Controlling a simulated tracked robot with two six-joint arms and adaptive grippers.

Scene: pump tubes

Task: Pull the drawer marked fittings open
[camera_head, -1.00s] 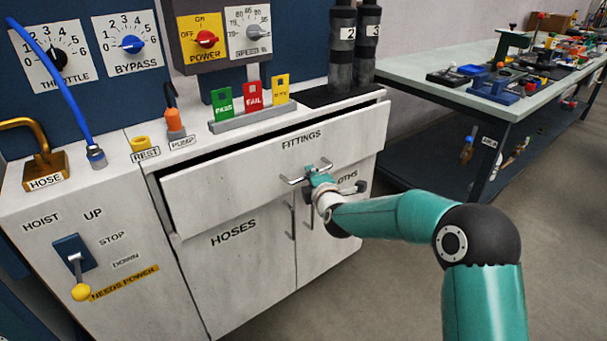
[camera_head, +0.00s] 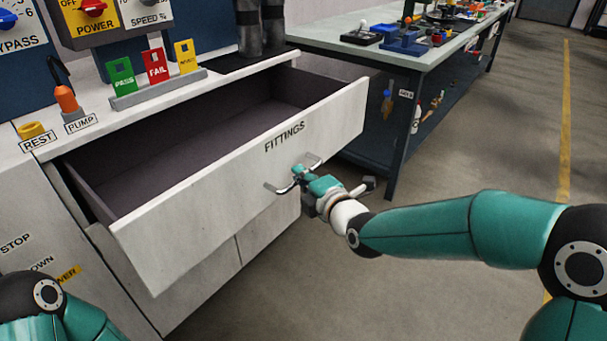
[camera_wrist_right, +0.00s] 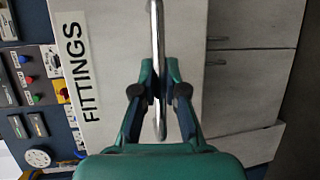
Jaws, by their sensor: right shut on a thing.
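The white drawer marked FITTINGS (camera_head: 230,205) stands well out of the cabinet in the head view, and its dark inside looks empty where I can see it. Its metal bar handle (camera_head: 280,187) is on the front below the label. My right gripper (camera_head: 300,176) is shut on that handle. In the right wrist view the handle (camera_wrist_right: 156,40) runs between the two fingers of the gripper (camera_wrist_right: 158,85). My left gripper is out of view; only part of my left arm shows at the lower left.
A workbench (camera_head: 345,25) with trays and small parts stands behind, to the right of the drawer. PASS and FAIL cards (camera_head: 155,66) stand in a holder on the cabinet top. The floor (camera_head: 470,150) at the right is clear.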

